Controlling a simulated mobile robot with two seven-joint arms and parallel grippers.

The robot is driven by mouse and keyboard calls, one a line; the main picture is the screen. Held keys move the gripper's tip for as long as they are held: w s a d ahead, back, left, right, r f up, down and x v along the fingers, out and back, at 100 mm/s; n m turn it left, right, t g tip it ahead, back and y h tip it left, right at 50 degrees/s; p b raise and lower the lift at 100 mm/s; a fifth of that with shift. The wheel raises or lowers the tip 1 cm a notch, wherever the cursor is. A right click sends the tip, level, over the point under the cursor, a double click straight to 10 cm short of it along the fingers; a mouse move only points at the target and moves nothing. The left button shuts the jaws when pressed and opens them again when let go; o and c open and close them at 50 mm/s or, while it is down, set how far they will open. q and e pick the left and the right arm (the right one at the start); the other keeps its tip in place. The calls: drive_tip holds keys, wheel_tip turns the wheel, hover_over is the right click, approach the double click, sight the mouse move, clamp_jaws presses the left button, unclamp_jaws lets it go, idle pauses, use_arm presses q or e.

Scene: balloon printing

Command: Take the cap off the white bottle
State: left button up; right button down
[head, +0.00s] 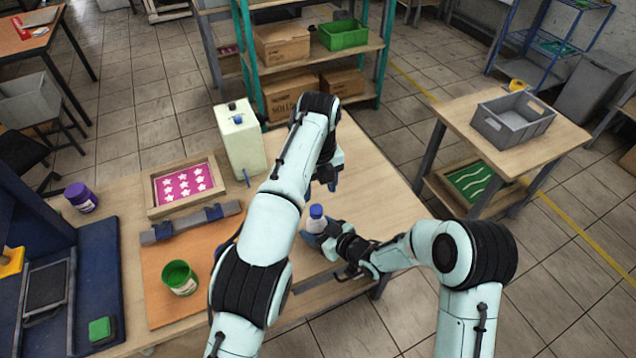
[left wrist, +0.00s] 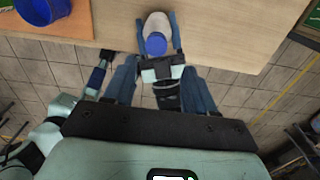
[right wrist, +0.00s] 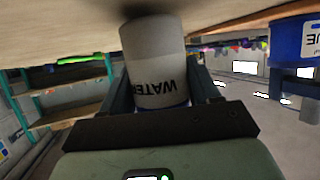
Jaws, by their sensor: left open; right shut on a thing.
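The white bottle (head: 317,224) stands upright near the table's front right edge, with its blue cap (head: 316,210) on top. My right gripper (head: 322,238) is shut around the bottle's body from the side. In the right wrist view the bottle (right wrist: 155,62) shows upside-down "WATER" lettering between the fingers. My left gripper (head: 331,184) is above the table, pointing down, open and empty. In the left wrist view its fingers (left wrist: 160,64) are spread, and the blue cap (left wrist: 156,44) lies just beyond them, apart from the fingers.
A green cup (head: 180,277) stands on an orange board (head: 155,262). A blue tub (left wrist: 42,10) shows in the left wrist view, left of the bottle. A pale canister (head: 240,145) and a pink star screen (head: 182,184) are farther back. The table's right part (head: 372,180) is clear.

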sight(319, 209)
use_arm(q)
drive_tip(key=shift+f, duration=3.6)
